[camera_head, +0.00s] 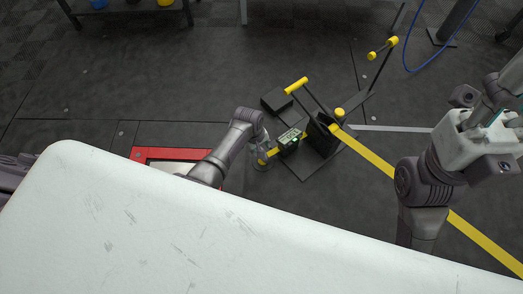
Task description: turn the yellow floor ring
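I cannot make out a clear full yellow ring on the floor. A small yellow piece (273,154), possibly part of it, sticks out from the left side of a black floor device (322,138) with a small green-lit box (290,141). My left gripper (262,160) reaches from the left over the white surface and is at this yellow piece. Its fingers overlap the piece; whether they are closed on it is too small to tell. My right arm is raised at the right, away from the device; its gripper (508,130) is near the right edge, fingers unclear.
The white surface (150,225) fills the lower left. The device has yellow-tipped bars (296,86) and a taller yellow-ended arm (392,42). A yellow strip (366,152) runs to the lower right. A red frame (180,154) lies left. A blue hose (408,62) lies back right.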

